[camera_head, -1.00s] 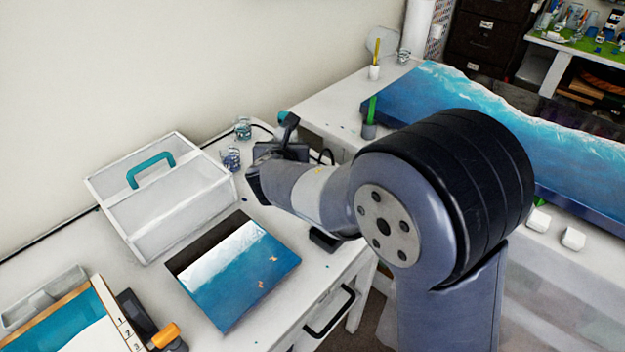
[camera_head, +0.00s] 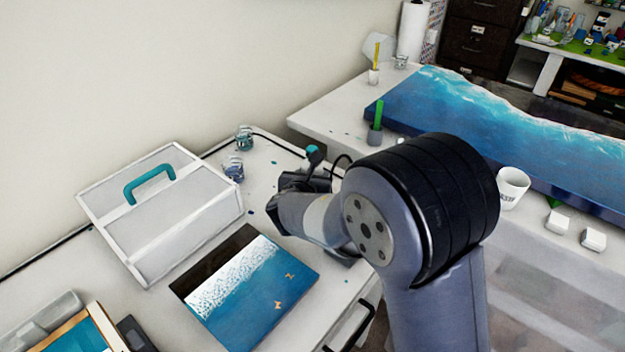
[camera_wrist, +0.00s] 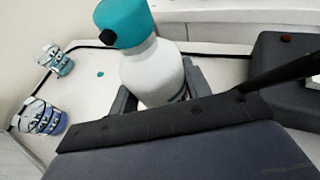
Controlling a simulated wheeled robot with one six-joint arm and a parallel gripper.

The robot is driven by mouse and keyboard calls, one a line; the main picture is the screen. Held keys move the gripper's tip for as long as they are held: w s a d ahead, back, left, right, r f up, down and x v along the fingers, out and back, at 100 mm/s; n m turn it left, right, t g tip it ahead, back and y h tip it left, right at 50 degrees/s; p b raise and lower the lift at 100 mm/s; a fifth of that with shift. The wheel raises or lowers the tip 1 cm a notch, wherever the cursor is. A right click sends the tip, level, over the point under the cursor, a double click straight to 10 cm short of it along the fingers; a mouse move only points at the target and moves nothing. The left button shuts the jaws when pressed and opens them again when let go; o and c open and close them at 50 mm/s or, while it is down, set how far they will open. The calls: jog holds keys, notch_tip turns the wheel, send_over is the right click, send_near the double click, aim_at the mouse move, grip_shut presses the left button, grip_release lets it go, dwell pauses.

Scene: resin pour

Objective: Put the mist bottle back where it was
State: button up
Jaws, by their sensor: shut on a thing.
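The mist bottle (camera_wrist: 153,70) has a white body and a teal top with a black nozzle. In the wrist view it stands out beyond the dark palm, between the two grey fingers of my gripper (camera_wrist: 160,96), which is shut on its lower body. In the head view only its teal top (camera_head: 313,152) shows above my gripper (camera_head: 306,180), over the far right part of the white table (camera_head: 262,205). The bottle's base is hidden, so I cannot tell whether it touches the table.
Two glass cups (camera_head: 244,138) (camera_head: 233,168) stand left of my gripper. A white case with a teal handle (camera_head: 150,184) and a blue wave panel (camera_head: 250,290) lie on the same table. A large wave panel (camera_head: 500,130) and a white mug (camera_head: 512,187) are at right.

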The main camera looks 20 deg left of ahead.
jog(key=shift+f, duration=0.35)
jog(key=shift+f, duration=0.15)
jog(key=o, duration=1.2)
jog(key=shift+o, duration=0.2)
jog(key=shift+r, duration=0.2)
jog(key=v, duration=1.2)
